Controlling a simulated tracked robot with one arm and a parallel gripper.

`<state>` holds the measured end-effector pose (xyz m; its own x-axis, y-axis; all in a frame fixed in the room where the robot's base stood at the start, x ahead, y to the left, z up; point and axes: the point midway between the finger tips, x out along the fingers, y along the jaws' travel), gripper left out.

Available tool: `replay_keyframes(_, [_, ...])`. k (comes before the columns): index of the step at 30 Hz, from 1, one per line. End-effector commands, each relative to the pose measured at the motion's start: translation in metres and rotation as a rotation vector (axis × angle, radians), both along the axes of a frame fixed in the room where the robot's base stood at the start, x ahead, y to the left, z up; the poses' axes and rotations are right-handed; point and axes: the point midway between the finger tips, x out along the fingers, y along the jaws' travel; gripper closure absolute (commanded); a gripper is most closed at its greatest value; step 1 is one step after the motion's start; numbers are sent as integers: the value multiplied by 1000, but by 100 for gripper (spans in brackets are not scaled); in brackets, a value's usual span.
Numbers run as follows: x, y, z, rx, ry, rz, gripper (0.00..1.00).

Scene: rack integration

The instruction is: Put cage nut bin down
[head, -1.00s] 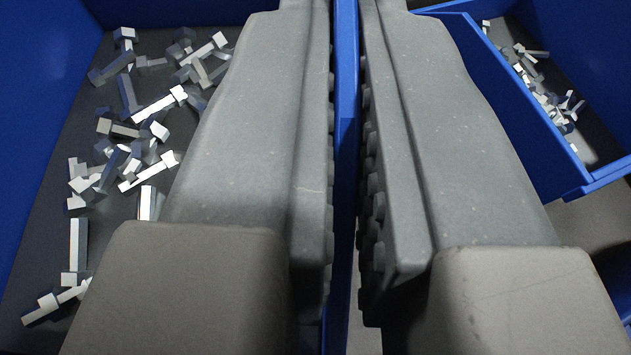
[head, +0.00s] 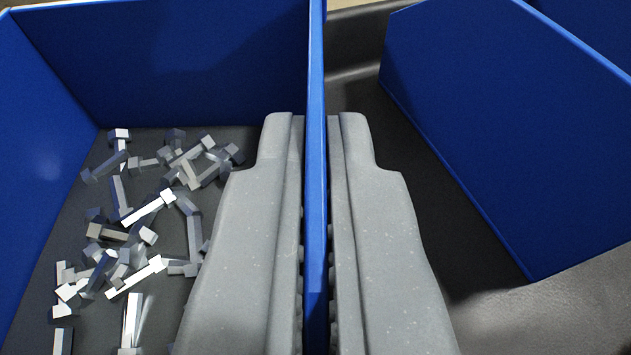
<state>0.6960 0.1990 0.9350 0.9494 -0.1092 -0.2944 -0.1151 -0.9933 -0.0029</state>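The cage nut bin (head: 170,60) is blue with a dark floor and fills the left half of the head view. My gripper (head: 318,125) has one grey finger inside the bin and one outside. The fingers straddle the bin's thin right wall (head: 317,60) and close tightly against both faces. The bin's underside is hidden, so I cannot tell whether it touches the surface below.
A second blue bin (head: 500,130) stands to the right, its near outer wall angled across the view. A dark surface (head: 420,190) shows between the two bins, with a raised rim at the back. There is a narrow dark gap to the right of my finger.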

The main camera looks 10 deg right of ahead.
Motion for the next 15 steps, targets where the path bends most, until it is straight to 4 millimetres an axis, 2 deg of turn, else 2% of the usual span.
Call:
replay_keyframes(1, [0,0,0,0,-1,0,91])
replay_keyframes(3, [0,0,0,0,-1,0,75])
replay_keyframes(12, [0,0,1,0,0,1,75])
replay_keyframes(15, [-6,2,4,0,0,2,75])
